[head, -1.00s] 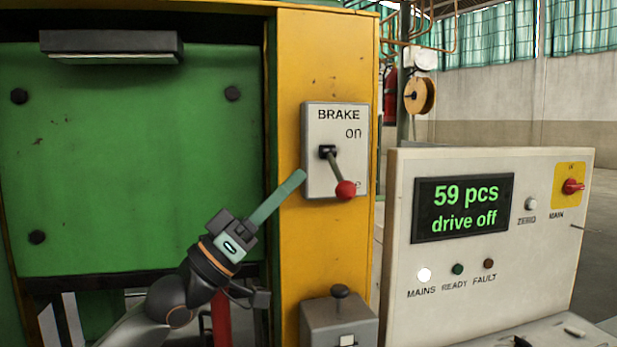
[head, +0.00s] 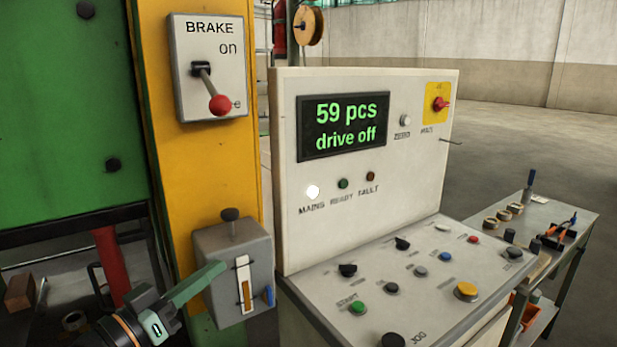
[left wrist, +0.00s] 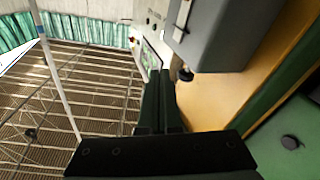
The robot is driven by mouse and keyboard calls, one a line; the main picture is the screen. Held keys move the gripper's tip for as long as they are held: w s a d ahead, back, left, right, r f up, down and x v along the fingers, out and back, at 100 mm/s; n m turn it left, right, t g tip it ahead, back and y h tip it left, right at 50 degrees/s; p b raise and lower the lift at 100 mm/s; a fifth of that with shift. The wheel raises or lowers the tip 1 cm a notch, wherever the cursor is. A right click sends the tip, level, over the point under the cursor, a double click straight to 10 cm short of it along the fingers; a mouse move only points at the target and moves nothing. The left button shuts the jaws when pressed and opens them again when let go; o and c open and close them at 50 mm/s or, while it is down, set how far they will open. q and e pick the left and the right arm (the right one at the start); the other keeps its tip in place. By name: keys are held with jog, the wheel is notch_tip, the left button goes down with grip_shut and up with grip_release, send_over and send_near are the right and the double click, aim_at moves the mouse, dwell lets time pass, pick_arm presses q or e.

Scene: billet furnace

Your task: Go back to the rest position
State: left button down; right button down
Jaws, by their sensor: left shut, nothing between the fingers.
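My left gripper (head: 218,271) is at the lower left of the head view, its green fingers shut with nothing between them. It is in front of the grey box (head: 207,250) on the yellow post; I cannot tell whether they touch. In the left wrist view the shut fingers (left wrist: 160,78) point up the picture, with the grey box (left wrist: 215,40) at upper right. The brake lever (head: 213,92) with its red knob hangs down and right on its plate, above the gripper. My right gripper is not in view.
The control cabinet (head: 284,180) stands right of the post; its display reads "59 pcs drive off". Its sloped desk (head: 420,300) carries several buttons and knobs. A side table (head: 560,208) with small items stands at right. Open floor (head: 540,130) lies behind.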

pick_arm(q)
jog(key=s+f+g+y, duration=0.3)
jog(key=s+f+y, duration=0.15)
jog(key=f, duration=0.75)
jog(key=s+f+g+y, duration=0.3)
jog(key=s+f, duration=0.3)
jog(key=f, duration=0.5)
jog(key=s+a+f+n+g+y, duration=0.1)
jog(key=s+a+f+g+y, duration=0.15)
jog(key=s+f, duration=0.4)
jog(key=s+a+f+g+y, duration=0.1)
jog(key=s+a+f+g, duration=0.25)
jog(key=s, duration=0.65)
jog(key=w+d+f+t+h+p, duration=0.2)
jog(key=w+d+f+t+p, duration=0.2)
jog(key=d+f+t, duration=0.1)
jog(key=shift+w+f+h, duration=0.3)
jog(key=shift+w+f, duration=0.1)
jog(key=shift+f, duration=0.2)
